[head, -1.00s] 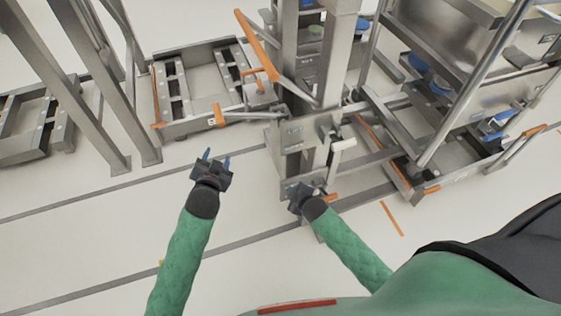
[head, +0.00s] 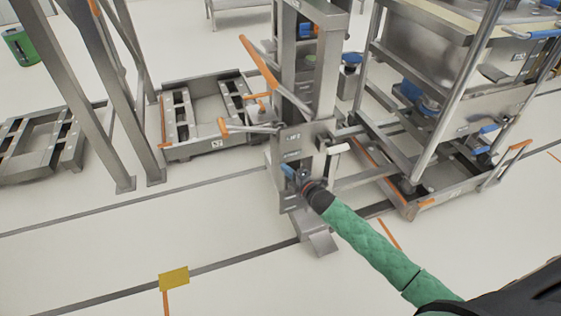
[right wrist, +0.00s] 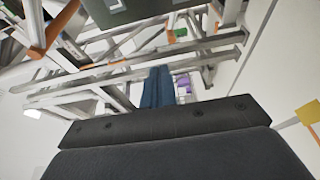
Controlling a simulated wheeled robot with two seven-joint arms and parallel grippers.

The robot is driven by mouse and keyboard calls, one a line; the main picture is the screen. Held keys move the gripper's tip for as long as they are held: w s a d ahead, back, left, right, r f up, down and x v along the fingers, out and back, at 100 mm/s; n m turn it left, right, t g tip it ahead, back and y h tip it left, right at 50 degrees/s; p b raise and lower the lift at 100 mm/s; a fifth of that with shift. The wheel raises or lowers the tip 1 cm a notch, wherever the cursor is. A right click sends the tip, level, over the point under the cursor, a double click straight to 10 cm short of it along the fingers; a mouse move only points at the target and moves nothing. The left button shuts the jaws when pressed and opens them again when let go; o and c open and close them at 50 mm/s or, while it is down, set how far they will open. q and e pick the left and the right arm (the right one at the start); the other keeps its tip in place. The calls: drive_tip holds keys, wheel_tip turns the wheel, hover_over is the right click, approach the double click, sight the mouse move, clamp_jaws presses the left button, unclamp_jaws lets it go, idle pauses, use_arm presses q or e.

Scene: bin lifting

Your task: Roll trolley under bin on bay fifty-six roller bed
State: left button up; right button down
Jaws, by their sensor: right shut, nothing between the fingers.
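My right gripper (head: 292,172) is shut and empty, at the front of the grey lift column (head: 292,142) in the middle of the head view. Its blue fingers (right wrist: 158,88) lie together in the right wrist view. I cannot tell if they touch the column. A low grey wheeled-looking frame (head: 172,152) with an orange-tipped handle stands left of the column. Another low frame with orange handle ends (head: 428,203) stands at the right, under a tall metal rack. Large grey metal bin-like walls (head: 425,50) show in that rack. I cannot read bay fifty-six anywhere. My left gripper is out of view.
Grey slanted posts (head: 103,95) stand at the left, with another low frame (head: 40,140) behind them. A yellow marker (head: 174,278) is on the floor at the front left. A green bin-like container (head: 20,47) is far left.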

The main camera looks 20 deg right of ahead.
sight(281, 152)
drive_tip(key=w+p, duration=0.3)
drive_tip(key=w, duration=0.6)
drive_tip(key=shift+w+d+p, duration=0.15)
drive_tip(key=shift+w+p, duration=0.1)
drive_tip(key=shift+p, duration=0.1)
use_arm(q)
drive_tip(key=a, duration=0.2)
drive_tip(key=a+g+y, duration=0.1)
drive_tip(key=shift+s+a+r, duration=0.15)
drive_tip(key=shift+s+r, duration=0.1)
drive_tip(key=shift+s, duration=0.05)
use_arm(e)
drive_tip(key=shift+d, duration=0.2)
